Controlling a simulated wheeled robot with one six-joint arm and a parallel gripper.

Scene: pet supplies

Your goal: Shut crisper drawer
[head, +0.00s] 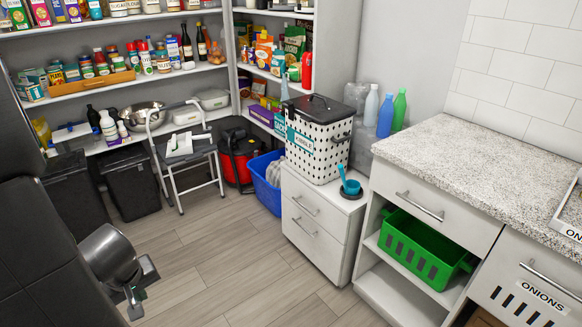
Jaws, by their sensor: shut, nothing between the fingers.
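No drawer in the head view is labelled as a crisper. A white slotted front marked ONIONS (520,306), with a bar handle, is at the lower right, cut off by the frame edge; I cannot tell if it stands open. A white drawer (438,225) under the granite counter looks shut. A low white cabinet (311,234) has two handled drawer fronts that look shut. My gripper (135,305) is at the lower left, pointing down over the floor, shut and empty, well apart from these drawers.
A green slotted basket (415,251) sits on an open shelf under the counter. A dotted KIBBLE bin (318,145) and a blue scoop (350,187) stand on the low cabinet. A folding step stool (186,160) and blue tub (267,184) are behind. The middle floor is clear.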

